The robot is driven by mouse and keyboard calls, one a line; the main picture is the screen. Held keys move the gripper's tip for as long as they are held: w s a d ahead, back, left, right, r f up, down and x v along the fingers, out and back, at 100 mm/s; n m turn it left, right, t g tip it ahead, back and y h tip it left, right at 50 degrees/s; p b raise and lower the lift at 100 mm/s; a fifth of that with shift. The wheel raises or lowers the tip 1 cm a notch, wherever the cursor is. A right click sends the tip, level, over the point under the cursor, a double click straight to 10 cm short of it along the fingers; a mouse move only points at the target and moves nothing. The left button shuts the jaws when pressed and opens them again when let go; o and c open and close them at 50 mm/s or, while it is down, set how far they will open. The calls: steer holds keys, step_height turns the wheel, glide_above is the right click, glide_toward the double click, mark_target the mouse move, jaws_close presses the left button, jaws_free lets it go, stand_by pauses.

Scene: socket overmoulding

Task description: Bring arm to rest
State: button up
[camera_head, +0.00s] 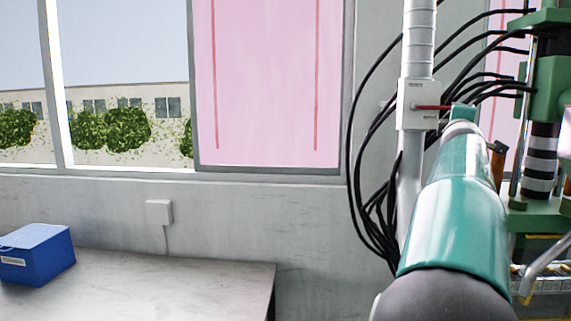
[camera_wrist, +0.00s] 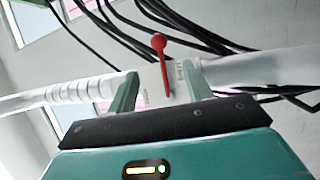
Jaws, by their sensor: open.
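My gripper (camera_wrist: 161,84) is open, its two green fingers spread apart in the wrist view. A red lever (camera_wrist: 161,60) with a round knob shows in the gap between the fingers; nothing is visibly held. In the head view my green arm reaches out from the lower right toward a light grey switch box (camera_head: 416,90) on a conduit. The red lever (camera_head: 432,107) sticks out sideways to the right from that box, its end close to my gripper (camera_head: 461,112). I cannot tell whether the fingers touch the lever.
Black cables (camera_head: 372,150) hang around the conduit (camera_head: 418,40). A green machine (camera_head: 553,90) with striped columns stands close on the right. A table (camera_head: 190,285) with a blue box (camera_head: 38,254) is at the lower left. Bare wall lies between the table and cables.

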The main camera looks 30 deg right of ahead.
steer(key=w+a+f+m+y, duration=0.2)
steer(key=w+a+f+y, duration=0.15)
steer(key=a+f, duration=0.55)
steer(key=w+a+f+m+y, duration=0.15)
steer(key=a+f+y, duration=0.3)
steer(key=a, duration=0.85)
steer(key=w+a+f+m+y, duration=0.2)
steer(key=w+a+f+y, duration=0.15)
steer(key=a+f, duration=0.55)
steer(key=s+a+f+g+y, duration=0.1)
steer(key=s+a+f, duration=0.3)
steer(key=a, duration=0.6)
steer(key=s+a+f+g+y, duration=0.1)
steer(key=s+a+f+y, duration=0.2)
steer(key=a, duration=0.7)
steer(key=s+a+f+g+y, duration=0.1)
steer(key=s+a+f+y, duration=0.1)
steer(key=s+a+f, duration=0.4)
steer(key=a+f, duration=0.4)
steer(key=shift+s+f+g, duration=0.2)
steer(key=shift+s+g, duration=0.15)
steer(key=shift+g, duration=0.05)
steer(key=shift+n, duration=0.25)
steer(key=c, duration=0.3)
steer(key=shift+d, duration=0.1)
steer(key=shift+d, duration=0.1)
